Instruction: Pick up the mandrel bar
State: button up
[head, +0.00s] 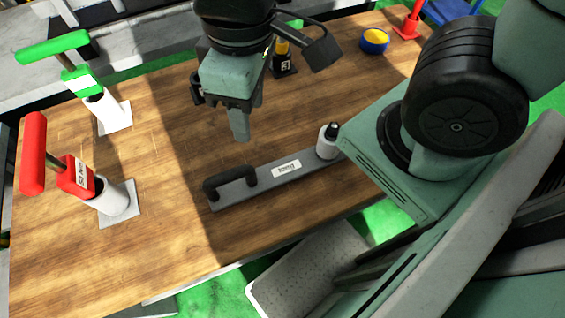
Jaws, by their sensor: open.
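A long flat grey bar (262,183) lies on the wooden table, with a black loop handle (230,182) at its left end and a small white label on top. It best fits the mandrel bar, but I cannot read the label clearly. A white cylinder with a black top (328,140) stands at its right end; whether it is part of the bar is unclear. My gripper (239,128) is open, pointing down, and appears above and behind the bar's handle in the head view. It holds nothing visible, and the gap between its fingers is mostly hidden.
A green T-handled tool (82,78) and a red T-handled tool (76,172) stand in white sleeves on the left. A blue and yellow round container (374,41) and a black-based item (284,64) stand at the back. The table (165,230) is clear at the front left.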

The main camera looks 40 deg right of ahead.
aim_at(227, 188)
jog(key=k+j+z, duration=0.1)
jog(key=k+z, duration=0.7)
jog(key=z, duration=0.15)
